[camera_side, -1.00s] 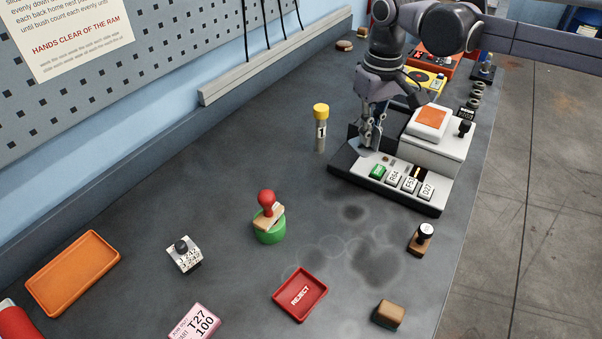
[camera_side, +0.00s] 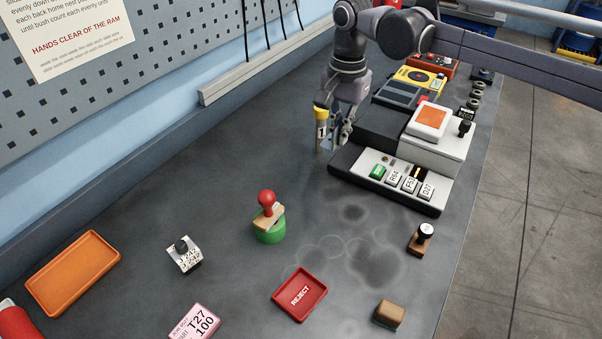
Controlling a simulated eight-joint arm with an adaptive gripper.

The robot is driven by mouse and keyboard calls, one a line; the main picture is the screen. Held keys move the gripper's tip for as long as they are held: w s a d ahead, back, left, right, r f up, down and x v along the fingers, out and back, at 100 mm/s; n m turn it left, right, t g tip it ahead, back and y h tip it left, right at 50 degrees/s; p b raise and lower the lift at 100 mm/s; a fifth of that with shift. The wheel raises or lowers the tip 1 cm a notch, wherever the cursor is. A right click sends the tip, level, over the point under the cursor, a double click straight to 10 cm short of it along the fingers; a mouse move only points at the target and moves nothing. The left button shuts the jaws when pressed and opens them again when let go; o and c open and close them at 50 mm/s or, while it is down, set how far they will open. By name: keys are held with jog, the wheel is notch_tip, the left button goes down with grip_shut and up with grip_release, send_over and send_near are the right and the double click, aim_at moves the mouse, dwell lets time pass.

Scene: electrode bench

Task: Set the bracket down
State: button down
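My gripper (camera_side: 337,138) points down just left of the black and white station (camera_side: 385,205), at the tube with the yellow cap. The tube (camera_side: 321,128), marked 1, stands upright; the finger parts overlap its right side in the picture. I cannot tell whether they touch it or how far apart the fingers are. No bracket can be made out for certain, in the gripper or on the bench.
A red-knobbed stamp on a green base (camera_side: 269,222) stands mid-bench. A red REJECT tray (camera_side: 300,294), an orange tray (camera_side: 73,274), a black-knobbed stamp (camera_side: 421,239) and a brown block (camera_side: 389,314) lie nearer. The bench between the tube and green base is clear.

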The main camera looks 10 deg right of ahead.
send_over(294, 188)
notch_tip(294, 188, down, 6)
jog(key=shift+r, duration=0.1)
jog(key=shift+f, duration=2.05)
jog(key=shift+f, duration=0.1)
jog(key=c, duration=1.5)
grip_release()
